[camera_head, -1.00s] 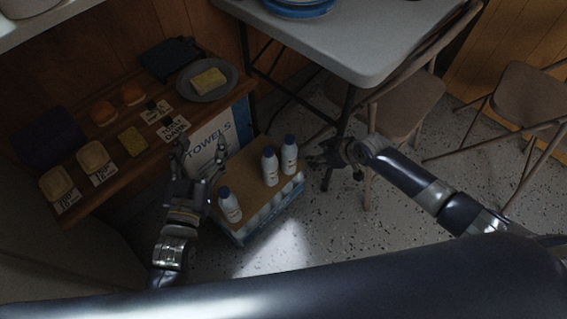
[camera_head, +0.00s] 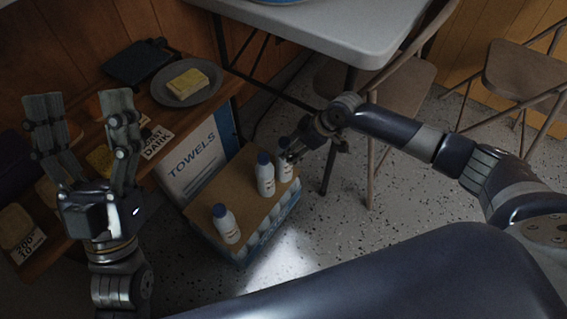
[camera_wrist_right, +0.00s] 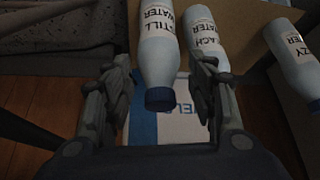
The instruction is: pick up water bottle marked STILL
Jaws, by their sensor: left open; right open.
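Three white bottles with blue caps stand on a carton. The bottle marked STILL (camera_wrist_right: 160,48) lies between the fingers of my open right gripper (camera_wrist_right: 162,68) in the right wrist view; I cannot tell if they touch it. In the head view it is the rightmost bottle (camera_head: 286,172), partly hidden by the right gripper (camera_head: 296,152). Beside it stands a bottle whose label reads partly "ACH WATER" (camera_wrist_right: 208,42), also in the head view (camera_head: 265,178). A third bottle, label ending "ZZY" (camera_wrist_right: 300,62), stands apart (camera_head: 226,226). My left gripper (camera_head: 78,112) is open and empty, over the shelf.
The carton (camera_head: 210,193) stands on the speckled floor beside a box marked TOWELS (camera_head: 195,155). A wooden shelf holds a plate (camera_head: 205,93) with a yellow sponge-like block (camera_head: 188,83). A grey table (camera_head: 350,40) and folding chairs (camera_head: 520,75) stand behind and right.

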